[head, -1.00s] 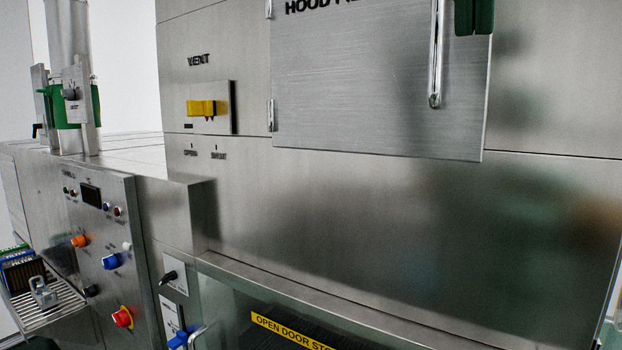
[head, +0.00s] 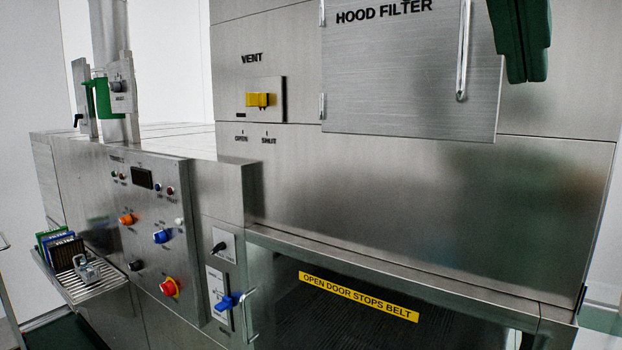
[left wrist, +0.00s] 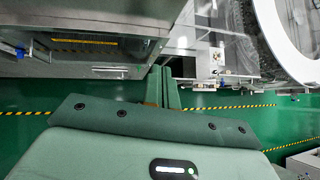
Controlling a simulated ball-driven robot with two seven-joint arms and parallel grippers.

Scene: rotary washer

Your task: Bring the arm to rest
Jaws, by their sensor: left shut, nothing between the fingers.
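My left gripper (head: 527,78) has dark green fingers and hangs in from the top right of the head view, in front of the machine's upper right part. It also shows in the left wrist view (left wrist: 162,75), with its two fingers together and nothing between them. The fingers appear clear of any surface there, over the green floor. The rest of the left arm is outside the head view. My right gripper is in neither view.
The steel washer has a hood filter panel (head: 405,85) with a bar handle, a yellow vent switch (head: 262,100), a control panel (head: 150,235) and a lower door (head: 355,325). A wire shelf (head: 95,288) juts out at left. Open green floor (left wrist: 215,125) shows below.

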